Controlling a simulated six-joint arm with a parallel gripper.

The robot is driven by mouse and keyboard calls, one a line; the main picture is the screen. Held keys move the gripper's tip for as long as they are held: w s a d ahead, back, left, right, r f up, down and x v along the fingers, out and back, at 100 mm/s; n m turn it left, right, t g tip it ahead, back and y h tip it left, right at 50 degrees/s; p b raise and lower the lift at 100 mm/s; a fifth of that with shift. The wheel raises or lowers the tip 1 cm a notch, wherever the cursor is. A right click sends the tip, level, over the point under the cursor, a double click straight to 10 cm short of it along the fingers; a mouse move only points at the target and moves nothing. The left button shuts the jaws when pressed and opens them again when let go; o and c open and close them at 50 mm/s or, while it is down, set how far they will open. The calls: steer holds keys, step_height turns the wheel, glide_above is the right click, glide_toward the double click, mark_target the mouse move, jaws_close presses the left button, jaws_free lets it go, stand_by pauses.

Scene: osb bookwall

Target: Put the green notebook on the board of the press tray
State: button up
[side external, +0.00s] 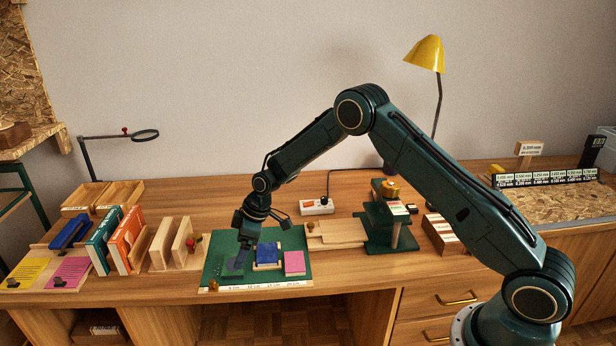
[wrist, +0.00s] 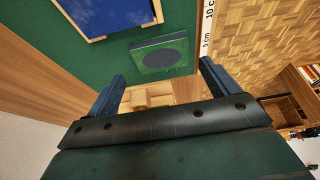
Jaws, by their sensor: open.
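The green notebook (wrist: 162,54) lies on the green mat in the wrist view, with a darker patch on its top face. In the side view it shows only as a small dark patch (side external: 234,264) beside my gripper. My gripper (side external: 244,262) points down over the left part of the mat. In the wrist view my gripper (wrist: 163,86) is open, its two fingers apart, with the notebook just beyond the fingertips and nothing between them. The pale wooden press tray (side external: 337,235) extends left from the green press (side external: 390,228). Its board looks empty.
A blue item in a wooden frame (side external: 267,254) and a pink pad (side external: 294,262) lie on the green mat (side external: 215,250), right of my gripper. Wooden bookends (side external: 162,245), upright books (side external: 128,238) stand left. A power strip (side external: 316,207) lies behind the tray.

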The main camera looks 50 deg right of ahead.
steer(key=shift+x, duration=2.55)
steer(key=shift+s, duration=0.1)
steer(key=c, duration=0.8)
steer(key=shift+r, duration=0.1)
steer(key=shift+c, duration=0.2)
step_height(320, 180, up, 20)
steer(key=shift+s, duration=0.15)
